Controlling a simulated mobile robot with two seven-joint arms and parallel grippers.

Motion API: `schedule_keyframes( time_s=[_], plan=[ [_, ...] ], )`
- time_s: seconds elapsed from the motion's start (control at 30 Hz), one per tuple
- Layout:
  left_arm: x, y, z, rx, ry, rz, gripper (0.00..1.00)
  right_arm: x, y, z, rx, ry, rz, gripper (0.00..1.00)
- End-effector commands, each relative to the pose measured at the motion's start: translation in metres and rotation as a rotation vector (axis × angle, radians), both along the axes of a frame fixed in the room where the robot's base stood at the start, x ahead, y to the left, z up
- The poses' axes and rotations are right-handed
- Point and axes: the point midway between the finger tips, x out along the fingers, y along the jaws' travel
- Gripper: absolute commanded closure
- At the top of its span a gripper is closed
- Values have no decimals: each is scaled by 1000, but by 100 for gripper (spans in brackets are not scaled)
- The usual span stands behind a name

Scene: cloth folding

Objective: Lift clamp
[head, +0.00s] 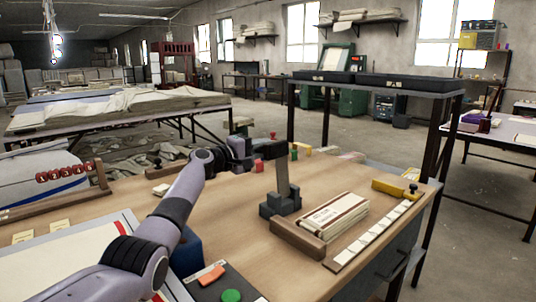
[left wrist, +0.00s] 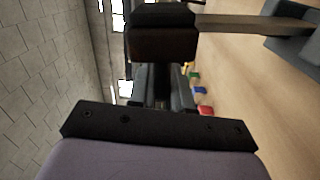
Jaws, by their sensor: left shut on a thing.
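The clamp has a dark grey stepped base (head: 280,205) on the wooden bench, with a flat metal bar (head: 282,178) standing nearly upright from it. A black handle (head: 275,149) tops the bar. My left gripper (head: 262,149) reaches in from the left and is shut on this handle; the exact finger contact is hard to see. In the left wrist view the black handle (left wrist: 163,42) lies ahead of the gripper. The metal bar (left wrist: 250,23) runs right from it to the grey base (left wrist: 290,30). My right gripper is not in view.
A stack of cream cloth (head: 335,213) lies right of the clamp behind a wooden block (head: 297,238). A white marked strip (head: 372,236) and a yellow tool (head: 394,188) are farther right. A green button (head: 231,296) is at the front.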

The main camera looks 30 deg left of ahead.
Motion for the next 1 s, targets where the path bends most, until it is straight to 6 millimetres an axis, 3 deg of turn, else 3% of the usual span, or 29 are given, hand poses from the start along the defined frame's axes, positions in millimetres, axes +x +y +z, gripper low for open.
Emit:
schedule_keyframes(
  time_s=[0.03,0.13,0.83,0.87,0.9,1.0],
  plan=[
    [1,4,-12,-20,19,0,100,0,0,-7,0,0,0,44],
    [3,9,-14,-60,32,0,100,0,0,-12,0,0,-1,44],
    [5,14,-20,-125,61,-4,100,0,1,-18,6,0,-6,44],
    [5,14,-20,-125,61,-4,75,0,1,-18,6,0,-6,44],
    [5,14,-19,-124,60,-4,62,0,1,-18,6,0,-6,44],
    [5,15,-17,-125,56,-3,61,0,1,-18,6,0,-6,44]
  ],
)
